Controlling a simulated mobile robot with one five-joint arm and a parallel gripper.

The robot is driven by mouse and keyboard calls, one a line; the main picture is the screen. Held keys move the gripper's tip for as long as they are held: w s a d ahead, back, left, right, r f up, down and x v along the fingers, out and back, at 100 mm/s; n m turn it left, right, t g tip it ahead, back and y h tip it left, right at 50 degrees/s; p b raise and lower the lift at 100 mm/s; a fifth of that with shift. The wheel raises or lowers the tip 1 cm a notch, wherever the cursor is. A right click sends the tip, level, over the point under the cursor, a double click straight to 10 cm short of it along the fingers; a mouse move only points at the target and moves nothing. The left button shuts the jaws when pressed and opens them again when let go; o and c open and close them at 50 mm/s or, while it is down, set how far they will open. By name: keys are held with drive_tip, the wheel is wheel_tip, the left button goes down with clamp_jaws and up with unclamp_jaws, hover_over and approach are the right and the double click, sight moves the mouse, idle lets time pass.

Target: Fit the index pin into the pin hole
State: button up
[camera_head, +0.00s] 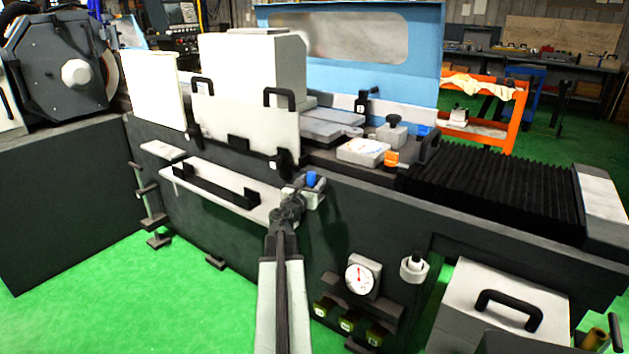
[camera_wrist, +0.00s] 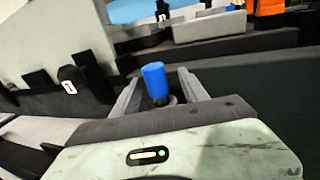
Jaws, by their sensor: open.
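A pin with a blue knob (camera_head: 312,179), which I take to be the index pin, stands in a small pale block (camera_head: 314,197) on the front of the dark machine bed. In the wrist view the blue knob (camera_wrist: 155,80) rises between the two fingers of my gripper (camera_wrist: 158,77), with a gap on each side. My gripper (camera_head: 298,193) is open and close beside the knob in the head view. The lower part of the pin is hidden behind my gripper body in the wrist view. I cannot pick out the pin hole with certainty.
A white shelf (camera_head: 215,187) with a dark bar lies left of my gripper. The white guard (camera_head: 257,95) stands behind. A dial gauge (camera_head: 360,278) and a small pale fixture (camera_head: 414,267) are on the bed's front, lower right. The green floor is clear at left.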

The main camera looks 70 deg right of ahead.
drive_tip(key=shift+d, duration=0.5)
drive_tip(key=shift+a, duration=0.15)
clamp_jaws()
wheel_tip(320, 180, up, 10)
drive_tip(key=p, duration=1)
drive_tip(key=shift+r, duration=0.15)
